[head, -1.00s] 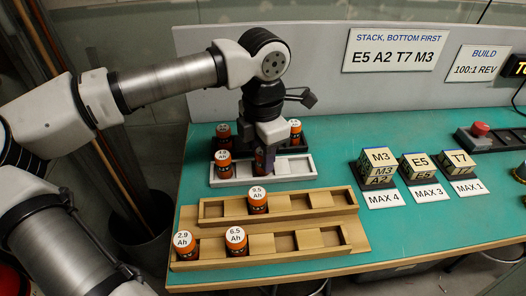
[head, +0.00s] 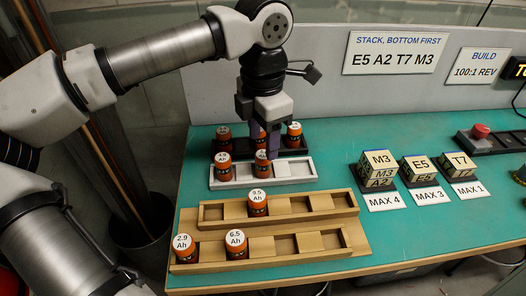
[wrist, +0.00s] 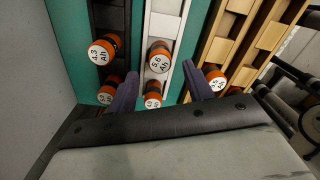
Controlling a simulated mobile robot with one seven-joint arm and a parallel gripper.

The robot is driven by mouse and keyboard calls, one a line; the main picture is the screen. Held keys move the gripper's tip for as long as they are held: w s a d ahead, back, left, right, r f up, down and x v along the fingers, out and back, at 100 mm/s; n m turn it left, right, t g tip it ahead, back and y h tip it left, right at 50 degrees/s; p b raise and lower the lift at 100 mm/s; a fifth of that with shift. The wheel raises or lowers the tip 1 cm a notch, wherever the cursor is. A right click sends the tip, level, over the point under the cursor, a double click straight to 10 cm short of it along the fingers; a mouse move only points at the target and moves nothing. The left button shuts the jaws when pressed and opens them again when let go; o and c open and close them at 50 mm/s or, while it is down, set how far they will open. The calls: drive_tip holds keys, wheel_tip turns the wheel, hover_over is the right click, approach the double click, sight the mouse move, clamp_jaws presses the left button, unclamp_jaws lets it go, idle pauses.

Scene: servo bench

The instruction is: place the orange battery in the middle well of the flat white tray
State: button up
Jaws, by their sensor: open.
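The flat white tray (head: 290,181) lies on the green bench. An orange battery (head: 262,166) stands upright in its middle well. Its white top reads 5.6 Ah in the wrist view (wrist: 158,58). Another orange battery (head: 224,168) stands in the tray's left well, and the right well is empty. My gripper (head: 264,146) is just above and behind the middle battery, open, with nothing between its fingers. One dark finger partly overlaps that battery's top in the head view. In the wrist view the fingers (wrist: 161,76) sit apart on either side of the white tray's line.
A black tray (head: 282,150) with orange batteries lies close behind the white one. A wooden two-row rack (head: 300,235) with several batteries lies in front. Block stacks (head: 378,170) on dark pads stand at the right. Bench between trays and stacks is clear.

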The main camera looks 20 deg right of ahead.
sight(263, 154)
wheel_tip(263, 154, up, 7)
idle(0.3)
drive_tip(key=shift+f, duration=0.1)
